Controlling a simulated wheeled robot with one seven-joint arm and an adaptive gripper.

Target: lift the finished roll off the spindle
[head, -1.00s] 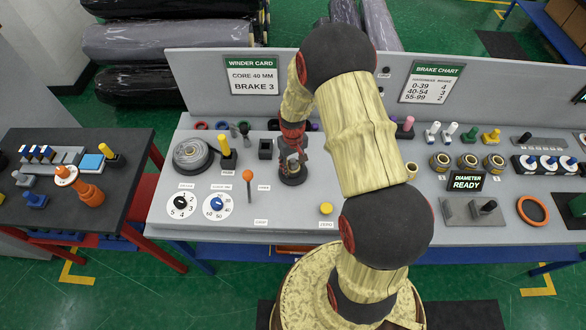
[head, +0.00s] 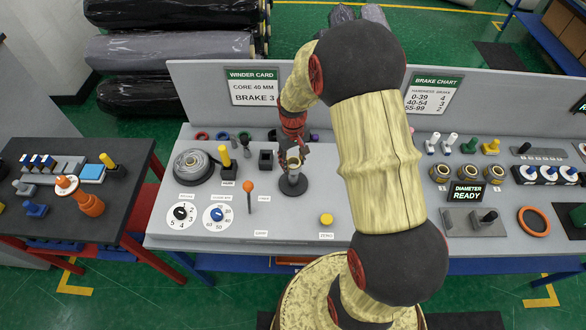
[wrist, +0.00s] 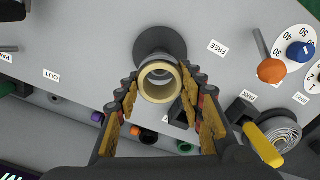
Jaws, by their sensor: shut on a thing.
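The roll (wrist: 160,83) shows in the wrist view as a hollow tan ring end-on, with a grey body behind it. It stands over the round dark spindle base (wrist: 158,41); I cannot tell whether there is a gap below it. In the head view the roll (head: 293,160) is a small pale ring above the dark base (head: 293,185). My gripper (wrist: 160,82) is shut on the roll, one finger on each side; it also shows in the head view (head: 293,150). The spindle post is mostly hidden by the roll.
The orange-knobbed lever (head: 249,187) and yellow button (head: 326,218) stand in front. A grey film coil (head: 193,166) with a yellow-handled post (head: 226,156) is to the left. Small coloured rings lie behind. The upright back panel (head: 200,85) borders the bench.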

